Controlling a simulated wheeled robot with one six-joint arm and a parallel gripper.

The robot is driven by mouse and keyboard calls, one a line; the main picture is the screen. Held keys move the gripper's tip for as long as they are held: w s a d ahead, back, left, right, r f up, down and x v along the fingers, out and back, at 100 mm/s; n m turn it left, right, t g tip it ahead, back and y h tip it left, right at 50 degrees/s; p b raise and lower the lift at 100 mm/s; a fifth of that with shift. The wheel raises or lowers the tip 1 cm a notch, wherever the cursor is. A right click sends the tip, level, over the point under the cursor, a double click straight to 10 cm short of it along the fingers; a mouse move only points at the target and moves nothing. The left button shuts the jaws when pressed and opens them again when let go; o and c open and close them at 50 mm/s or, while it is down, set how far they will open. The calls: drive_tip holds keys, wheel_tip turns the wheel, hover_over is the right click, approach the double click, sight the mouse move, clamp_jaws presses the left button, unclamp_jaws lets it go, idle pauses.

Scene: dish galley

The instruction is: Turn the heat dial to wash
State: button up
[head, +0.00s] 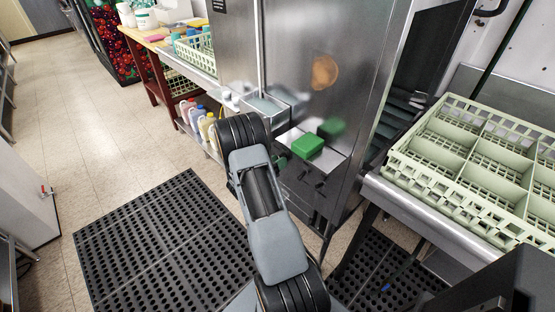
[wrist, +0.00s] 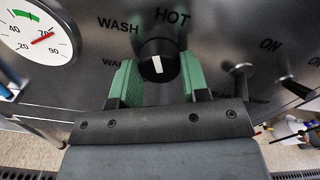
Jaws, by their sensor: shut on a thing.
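The heat dial (wrist: 157,65) is a round black knob with a white mark on the steel machine front in the wrist view. The mark points nearly straight up, slightly left, between the WASH label (wrist: 118,24) and the HOT label (wrist: 171,16), closer to HOT. A partly covered label starting "WA" is left of the dial. My gripper (wrist: 158,59) has its green fingers on both sides of the dial and is shut on it. In the head view my arm hides the dial and most of the gripper.
A thermometer gauge (wrist: 37,36) is left of the dial, and a toggle switch (wrist: 240,80) is right of it. In the head view a green block (head: 307,147) lies by the steel machine (head: 300,55). A pale green rack (head: 477,160) stands on the right counter.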

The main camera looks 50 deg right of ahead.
drive_tip(key=shift+n+p, duration=1.6)
drive_tip(key=shift+n, duration=1.8)
drive_tip(key=o, duration=0.9)
drive_tip(key=a, duration=0.9)
drive_tip(key=w+a, duration=0.1)
drive_tip(key=a, duration=0.3)
drive_tip(key=shift+a+b, duration=0.35)
drive_tip(key=shift+a, duration=0.05)
